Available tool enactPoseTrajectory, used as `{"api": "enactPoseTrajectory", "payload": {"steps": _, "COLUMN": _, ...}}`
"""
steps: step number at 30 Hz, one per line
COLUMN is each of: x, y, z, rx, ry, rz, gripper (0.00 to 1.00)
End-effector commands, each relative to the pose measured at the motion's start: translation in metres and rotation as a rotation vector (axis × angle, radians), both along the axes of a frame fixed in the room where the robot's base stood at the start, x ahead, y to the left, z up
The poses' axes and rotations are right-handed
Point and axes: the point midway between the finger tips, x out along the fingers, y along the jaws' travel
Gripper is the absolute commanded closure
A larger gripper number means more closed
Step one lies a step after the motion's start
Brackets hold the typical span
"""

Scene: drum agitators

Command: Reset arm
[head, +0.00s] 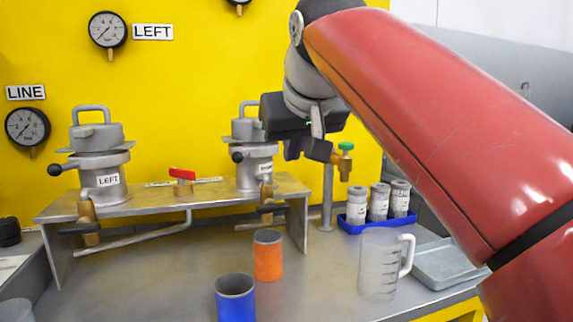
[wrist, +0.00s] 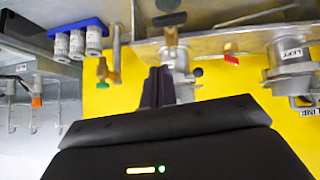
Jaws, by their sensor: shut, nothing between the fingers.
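My gripper (head: 306,150) is raised in front of the right end of the metal stand in the head view, beside the right-hand drum agitator (head: 246,170), which it partly covers. Its fingers are together and empty. In the wrist view the dark closed fingers (wrist: 157,88) overlap that agitator, and the view is upside down. My red arm crosses the right half of the head view. The left agitator (head: 100,165), labelled LEFT, stands at the stand's left end and also shows in the wrist view (wrist: 293,62).
The metal stand (head: 150,208) carries a red-handled valve (head: 183,180). An orange cup (head: 268,256), a blue cup (head: 235,298) and a clear jug (head: 378,262) stand on the bench. A blue tray (head: 352,226) holds labelled containers. A green-knobbed tap (head: 345,163) stands close to my gripper.

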Motion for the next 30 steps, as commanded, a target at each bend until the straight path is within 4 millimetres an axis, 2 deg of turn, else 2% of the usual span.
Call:
{"api": "enactPoseTrajectory", "payload": {"steps": 6, "x": -0.016, "y": -0.005, "z": 0.016, "rx": 0.000, "ry": 0.000, "rz": -0.001, "gripper": 1.00}}
{"api": "enactPoseTrajectory", "payload": {"steps": 8, "x": -0.018, "y": -0.008, "z": 0.014, "rx": 0.000, "ry": 0.006, "rz": -0.003, "gripper": 1.00}}
{"api": "enactPoseTrajectory", "payload": {"steps": 11, "x": -0.022, "y": -0.020, "z": -0.001, "rx": 0.001, "ry": 0.026, "rz": -0.017, "gripper": 1.00}}
{"api": "enactPoseTrajectory", "payload": {"steps": 14, "x": -0.030, "y": -0.040, "z": -0.032, "rx": 0.007, "ry": 0.063, "rz": -0.040, "gripper": 1.00}}
{"api": "enactPoseTrajectory", "payload": {"steps": 17, "x": -0.046, "y": -0.061, "z": -0.074, "rx": 0.014, "ry": 0.104, "rz": -0.068, "gripper": 1.00}}
{"api": "enactPoseTrajectory", "payload": {"steps": 23, "x": -0.090, "y": -0.093, "z": -0.171, "rx": 0.032, "ry": 0.183, "rz": -0.136, "gripper": 1.00}}
{"api": "enactPoseTrajectory", "payload": {"steps": 24, "x": -0.101, "y": -0.098, "z": -0.192, "rx": 0.035, "ry": 0.198, "rz": -0.153, "gripper": 1.00}}
{"api": "enactPoseTrajectory", "payload": {"steps": 30, "x": -0.153, "y": -0.116, "z": -0.290, "rx": 0.048, "ry": 0.264, "rz": -0.235, "gripper": 1.00}}
